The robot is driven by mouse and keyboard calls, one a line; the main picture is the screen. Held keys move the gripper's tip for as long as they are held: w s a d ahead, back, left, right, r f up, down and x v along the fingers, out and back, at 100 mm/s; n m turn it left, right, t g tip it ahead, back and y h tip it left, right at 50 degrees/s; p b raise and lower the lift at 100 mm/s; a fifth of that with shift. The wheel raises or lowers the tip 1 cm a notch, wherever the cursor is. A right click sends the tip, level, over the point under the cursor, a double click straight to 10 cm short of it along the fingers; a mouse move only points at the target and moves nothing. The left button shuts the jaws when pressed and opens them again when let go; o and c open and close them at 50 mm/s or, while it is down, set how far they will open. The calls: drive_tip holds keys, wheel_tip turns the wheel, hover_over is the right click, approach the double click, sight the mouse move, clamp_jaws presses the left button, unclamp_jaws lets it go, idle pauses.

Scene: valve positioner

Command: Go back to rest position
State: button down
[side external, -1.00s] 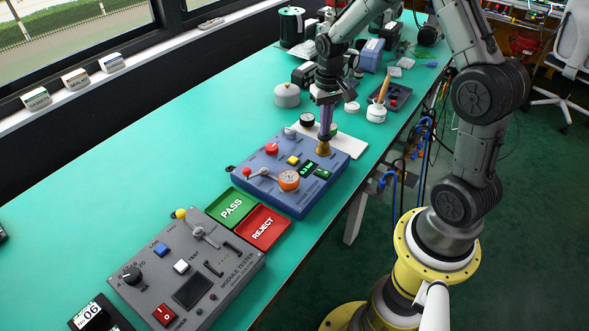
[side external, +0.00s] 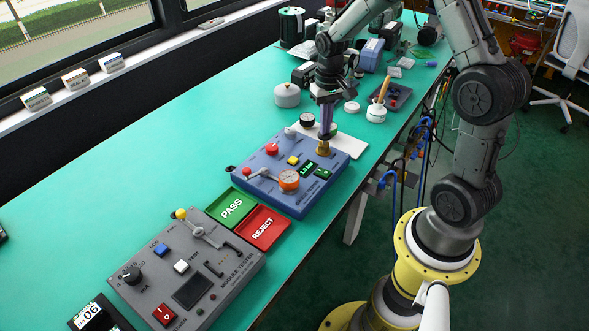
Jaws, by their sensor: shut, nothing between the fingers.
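My gripper (side external: 325,135) points down over the far right part of the blue valve positioner box (side external: 265,200). Its fingers are shut, and their tips are just above or at a brass-coloured knob (side external: 323,149) near the box's far edge. I cannot tell whether they touch it. The box carries a red knob (side external: 271,149), a lever with a red ball end (side external: 248,171), an orange dial (side external: 289,180), a yellow button (side external: 293,160), a small lit display (side external: 307,168) and a green switch (side external: 323,172).
A grey module tester (side external: 225,265) stands nearer, with green PASS (side external: 232,207) and red REJECT (side external: 262,228) trays between. A white plate (side external: 350,146) lies behind the box. A grey lidded pot (side external: 287,95) and a wooden-handled tool (side external: 383,90) stand farther back.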

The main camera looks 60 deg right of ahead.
drive_tip(key=shift+r, duration=0.8)
